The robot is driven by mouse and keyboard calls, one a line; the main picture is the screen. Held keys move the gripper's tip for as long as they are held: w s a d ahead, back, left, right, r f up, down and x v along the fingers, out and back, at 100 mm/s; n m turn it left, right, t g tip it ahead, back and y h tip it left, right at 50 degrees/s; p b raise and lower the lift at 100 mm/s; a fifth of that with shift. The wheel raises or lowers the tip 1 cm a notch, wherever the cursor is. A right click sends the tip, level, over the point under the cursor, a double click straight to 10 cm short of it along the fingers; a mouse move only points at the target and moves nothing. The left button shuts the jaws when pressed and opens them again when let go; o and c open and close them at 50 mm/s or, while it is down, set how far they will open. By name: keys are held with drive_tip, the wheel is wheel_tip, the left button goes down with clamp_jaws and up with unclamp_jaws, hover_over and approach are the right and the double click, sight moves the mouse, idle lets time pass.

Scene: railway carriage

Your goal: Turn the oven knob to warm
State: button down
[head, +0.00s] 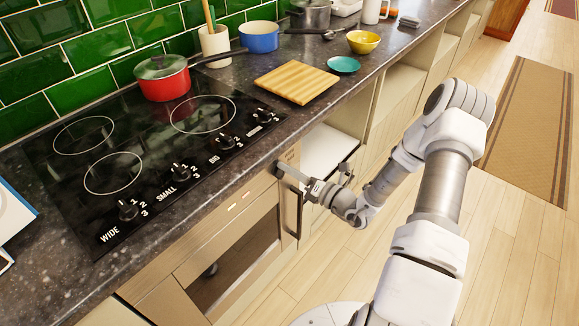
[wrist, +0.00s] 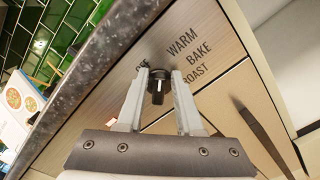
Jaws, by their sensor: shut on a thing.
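The black oven knob (wrist: 157,86) sits on the oven's front panel (wrist: 208,92) in the wrist view. The words WARM, BAKE and ROAST are printed to its right; another label to its left is mostly hidden by a finger. A light mark shows on the knob, but I cannot tell which word it points to. My gripper (wrist: 158,78) has one pale finger on each side of the knob and is shut on it.
The oven door (head: 235,262) is below the panel, with a dark handle close to my gripper. The black cooktop (head: 140,150) with several knobs lies above. The wooden floor at right is open.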

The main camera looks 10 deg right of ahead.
drive_tip(key=shift+s+a+f, duration=0.1)
drive_tip(key=shift+a+f, duration=0.1)
idle(0.3)
drive_tip(key=c, duration=0.8)
unclamp_jaws()
drive_tip(key=v, duration=1.7)
drive_tip(key=shift+d+p, duration=0.15)
drive_tip(key=shift+p, duration=0.3)
drive_tip(key=shift+r, duration=0.1)
